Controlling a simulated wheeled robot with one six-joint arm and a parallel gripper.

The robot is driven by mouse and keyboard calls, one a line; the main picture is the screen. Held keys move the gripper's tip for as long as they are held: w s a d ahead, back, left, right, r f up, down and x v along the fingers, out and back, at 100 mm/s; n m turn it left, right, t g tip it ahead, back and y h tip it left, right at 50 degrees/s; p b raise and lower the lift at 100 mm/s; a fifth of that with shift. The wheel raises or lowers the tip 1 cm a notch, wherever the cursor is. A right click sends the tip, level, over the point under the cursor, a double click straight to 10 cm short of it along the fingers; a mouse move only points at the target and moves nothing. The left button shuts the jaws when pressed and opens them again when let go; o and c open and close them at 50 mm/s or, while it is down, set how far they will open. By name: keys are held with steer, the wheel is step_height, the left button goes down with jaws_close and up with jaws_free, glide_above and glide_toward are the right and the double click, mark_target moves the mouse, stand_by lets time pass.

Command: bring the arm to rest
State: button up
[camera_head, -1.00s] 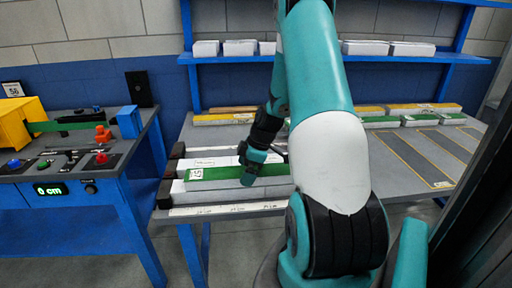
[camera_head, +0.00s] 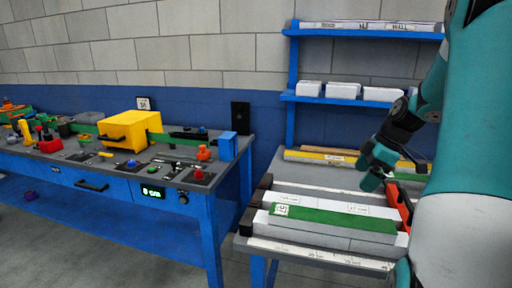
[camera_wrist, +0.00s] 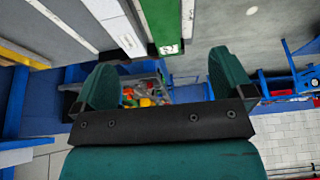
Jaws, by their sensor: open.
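My arm (camera_head: 470,130) rises along the right edge of the head view. My gripper (camera_head: 375,168) hangs beyond and above the right end of the green panel (camera_head: 340,218), apart from it. In the wrist view my gripper (camera_wrist: 164,82) shows two teal fingers spread wide with nothing between them. The green panel lies on white panels on the grey table, with a small label at its left end. It also shows at the top of the wrist view (camera_wrist: 160,22).
A blue workbench (camera_head: 210,205) with a yellow box (camera_head: 130,130) and small tools stands at left. A blue shelf (camera_head: 350,100) with white blocks is behind the table. A red piece (camera_head: 400,208) lies near my arm.

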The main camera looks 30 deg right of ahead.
steer(key=w+a+r+g, duration=0.1)
steer(key=w+a+r, duration=0.1)
steer(key=a, duration=0.9)
steer(key=w+a+r, duration=0.3)
steer(key=a, duration=0.8)
steer(key=s+a+r+g, duration=0.1)
steer(key=s+a, duration=0.6)
steer(key=a, duration=0.3)
steer(key=s+a+r+m+g+y+p, duration=0.1)
steer(key=s+a, duration=0.7)
steer(key=a, duration=0.2)
steer(key=shift+a, duration=0.3)
